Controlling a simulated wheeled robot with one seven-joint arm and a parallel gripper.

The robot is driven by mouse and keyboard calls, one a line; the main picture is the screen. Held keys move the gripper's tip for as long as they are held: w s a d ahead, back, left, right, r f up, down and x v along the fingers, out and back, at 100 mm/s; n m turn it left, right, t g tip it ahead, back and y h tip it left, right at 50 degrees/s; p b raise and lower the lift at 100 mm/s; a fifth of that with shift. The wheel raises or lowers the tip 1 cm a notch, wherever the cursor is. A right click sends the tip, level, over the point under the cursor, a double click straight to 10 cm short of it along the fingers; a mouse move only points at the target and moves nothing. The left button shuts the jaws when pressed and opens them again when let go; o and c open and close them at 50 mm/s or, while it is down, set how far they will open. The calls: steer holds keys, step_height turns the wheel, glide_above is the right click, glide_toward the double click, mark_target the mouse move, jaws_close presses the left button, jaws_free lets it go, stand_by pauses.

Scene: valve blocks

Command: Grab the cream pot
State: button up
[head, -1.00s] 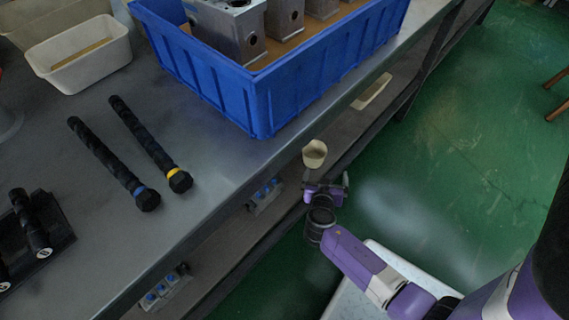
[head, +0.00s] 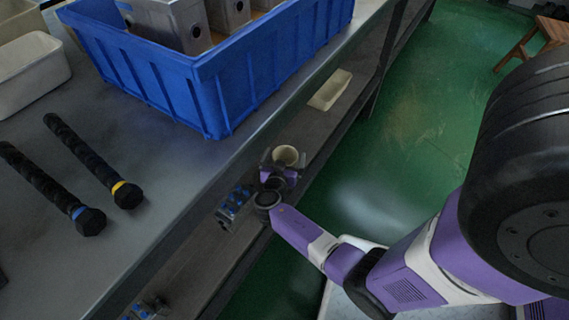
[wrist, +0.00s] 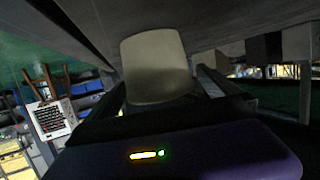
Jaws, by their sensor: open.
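The cream pot (head: 287,154) is at the lower shelf, beyond the workbench's front edge, with its round opening facing up in the head view. It also shows large in the wrist view (wrist: 155,62), straight ahead of the hand. My gripper (head: 284,163) is open, with its dark fingers on either side of the pot. In the wrist view my gripper (wrist: 164,84) has one finger left and one right of the pot, and the near part of the pot lies between them. I cannot tell whether either finger touches it.
A blue crate (head: 215,85) with metal valve blocks stands on the workbench (head: 150,235). Two black-handled rods (head: 85,160) lie on the bench, left. Blue-topped parts (head: 233,203) sit on the lower shelf (head: 205,245) close by my gripper. A cream tray (head: 330,90) lies farther along it.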

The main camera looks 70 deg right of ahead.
mark_target(288, 154)
steer(key=shift+x, duration=1.5)
steer(key=shift+c, duration=0.2)
steer(key=c, duration=1.4)
steer(key=shift+o, duration=0.2)
